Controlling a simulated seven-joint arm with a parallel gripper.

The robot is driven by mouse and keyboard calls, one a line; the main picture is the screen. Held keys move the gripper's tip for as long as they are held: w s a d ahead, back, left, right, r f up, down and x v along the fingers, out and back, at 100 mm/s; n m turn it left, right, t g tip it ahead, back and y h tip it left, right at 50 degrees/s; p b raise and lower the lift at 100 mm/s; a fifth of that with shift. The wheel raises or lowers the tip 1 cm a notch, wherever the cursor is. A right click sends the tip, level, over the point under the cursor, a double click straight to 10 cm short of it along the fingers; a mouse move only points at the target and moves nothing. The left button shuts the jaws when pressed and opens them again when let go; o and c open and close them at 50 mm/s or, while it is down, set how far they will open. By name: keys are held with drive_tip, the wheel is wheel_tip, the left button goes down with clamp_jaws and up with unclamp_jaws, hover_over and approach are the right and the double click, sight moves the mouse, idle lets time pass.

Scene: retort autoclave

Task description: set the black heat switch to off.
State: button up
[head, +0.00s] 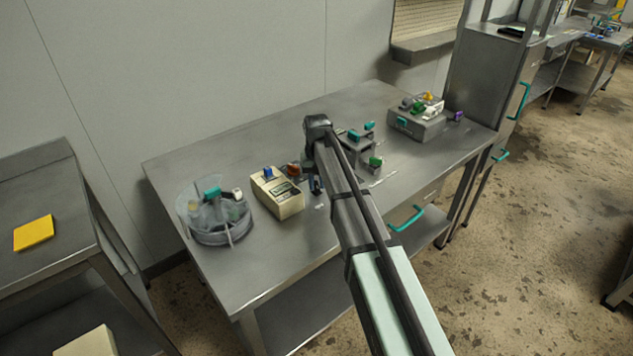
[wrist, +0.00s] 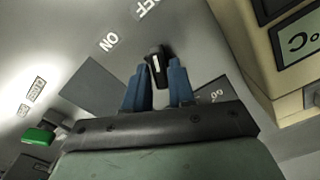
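The black heat switch (wrist: 157,65) shows in the wrist view as a small black lever or knob with a white line on top. It stands on a grey metal surface. The line runs roughly up the picture, and I cannot tell which setting it marks. A white ON label (wrist: 108,42) lies to its upper left and a white OFF label (wrist: 145,8) above it. My gripper (wrist: 159,76) is open, with one blue fingertip on each side of the switch; whether they touch it is unclear. In the head view my gripper (head: 315,186) points down at the table, and the switch is hidden there.
A cream device with a display (head: 278,196) stands close left of my gripper, and shows at the right of the wrist view (wrist: 262,45). A clear round vessel (head: 222,234) is farther left. Grey boxes with coloured parts (head: 420,122) stand right on the steel table (head: 230,160).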

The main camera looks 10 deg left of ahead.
sight(316, 184)
drive_tip(key=o, duration=0.3)
wheel_tip(316, 184, up, 14)
idle(0.8)
drive_tip(key=shift+f, duration=0.1)
